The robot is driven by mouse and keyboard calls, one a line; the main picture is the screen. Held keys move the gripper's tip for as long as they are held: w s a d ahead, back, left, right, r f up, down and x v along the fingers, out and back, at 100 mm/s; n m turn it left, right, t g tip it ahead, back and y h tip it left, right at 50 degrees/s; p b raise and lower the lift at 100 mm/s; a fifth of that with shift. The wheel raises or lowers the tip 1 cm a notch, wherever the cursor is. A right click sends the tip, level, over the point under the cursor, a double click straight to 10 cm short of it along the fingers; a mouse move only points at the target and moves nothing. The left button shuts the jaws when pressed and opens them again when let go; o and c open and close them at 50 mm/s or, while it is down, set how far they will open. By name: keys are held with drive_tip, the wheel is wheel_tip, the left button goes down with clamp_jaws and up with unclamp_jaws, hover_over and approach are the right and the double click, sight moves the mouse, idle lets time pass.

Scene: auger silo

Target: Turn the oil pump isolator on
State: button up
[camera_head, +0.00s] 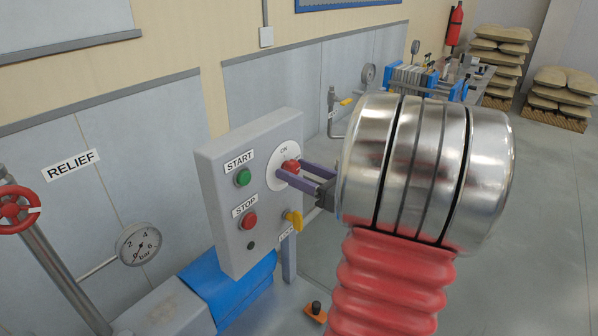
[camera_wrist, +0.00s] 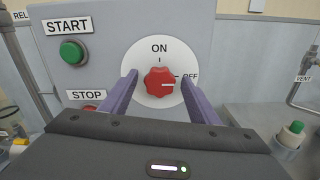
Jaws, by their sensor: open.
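The isolator is a red rotary knob (camera_wrist: 160,83) on a white round plate (camera_wrist: 135,62) marked ON at the top and OFF at the right. Its white pointer line points right, to OFF. In the head view the red knob (camera_head: 291,166) is on the upper right of the grey control box (camera_head: 212,165), partly behind my fingers. My gripper (camera_wrist: 160,92) is open. Its two purple fingers stand on the left and right of the knob, with a gap showing on each side in the wrist view. In the head view my gripper (camera_head: 292,170) reaches the box from the right.
A green START button (camera_head: 242,177) and a red STOP button (camera_head: 249,220) are left of the knob. A yellow switch (camera_head: 293,220) sits below it. A pressure gauge (camera_head: 138,244) and a red RELIEF handwheel (camera_head: 15,207) are at the left. Open floor lies to the right.

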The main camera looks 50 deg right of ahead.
drive_tip(key=c, duration=1)
drive_tip(key=shift+c, duration=0.2)
drive_tip(key=shift+n, duration=0.3)
drive_tip(key=n, duration=0.8)
drive_tip(key=shift+a+n, duration=0.15)
drive_tip(key=shift+n, duration=0.15)
drive_tip(key=n, duration=0.4)
drive_tip(key=shift+n, duration=0.3)
drive_tip(key=shift+a+f+n, duration=0.15)
drive_tip(key=shift+n, duration=2.05)
